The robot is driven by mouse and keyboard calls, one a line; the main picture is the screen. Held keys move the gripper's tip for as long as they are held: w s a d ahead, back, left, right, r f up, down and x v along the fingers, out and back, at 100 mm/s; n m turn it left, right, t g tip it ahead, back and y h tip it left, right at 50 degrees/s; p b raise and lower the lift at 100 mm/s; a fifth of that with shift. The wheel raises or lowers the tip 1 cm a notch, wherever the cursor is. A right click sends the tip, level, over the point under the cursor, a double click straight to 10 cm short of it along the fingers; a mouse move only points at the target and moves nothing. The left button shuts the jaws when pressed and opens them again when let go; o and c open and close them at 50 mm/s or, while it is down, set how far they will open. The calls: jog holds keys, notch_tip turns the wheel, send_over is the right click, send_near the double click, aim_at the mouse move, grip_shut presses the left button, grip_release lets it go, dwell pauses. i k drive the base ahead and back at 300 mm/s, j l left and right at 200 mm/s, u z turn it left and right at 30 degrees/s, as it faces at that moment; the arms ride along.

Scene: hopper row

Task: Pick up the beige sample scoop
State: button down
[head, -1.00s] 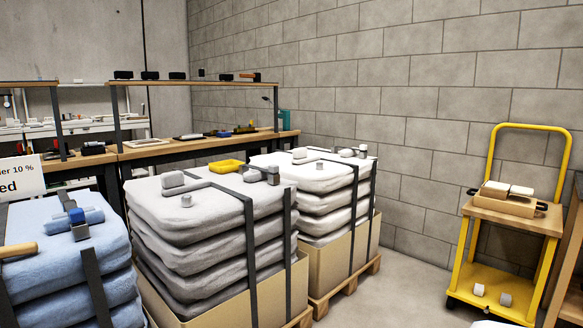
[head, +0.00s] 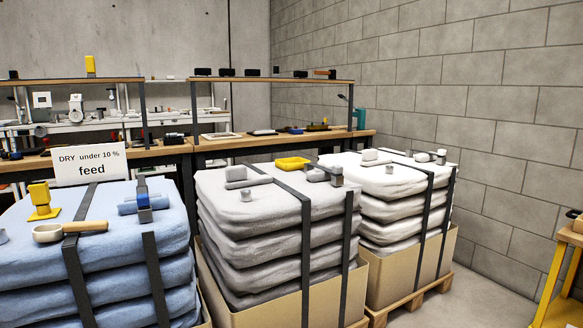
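A beige scoop (head: 47,233) with a round bowl and a tan handle lies on top of the blue sack stack (head: 110,262) at the left of the head view. Its bowl points left and its handle points right. A dark strap runs by the scoop where bowl and handle meet; I cannot tell whether it touches. My gripper is not in view.
A yellow block-shaped thing (head: 41,201) stands just behind the scoop, and a blue roll (head: 138,204) lies to its right. A "DRY under 10 % feed" sign (head: 90,163) stands behind. Grey (head: 250,207) and white sack stacks (head: 390,183) fill the middle.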

aim_at(72, 230)
jog(key=u, duration=0.9)
jog(key=i+u, duration=0.1)
jog(key=u, duration=0.25)
jog(key=i+u, duration=0.1)
jog(key=u, duration=0.65)
jog(key=i+l, duration=0.25)
jog(key=i, duration=0.15)
jog(key=i+l, duration=0.3)
jog(key=i, duration=0.1)
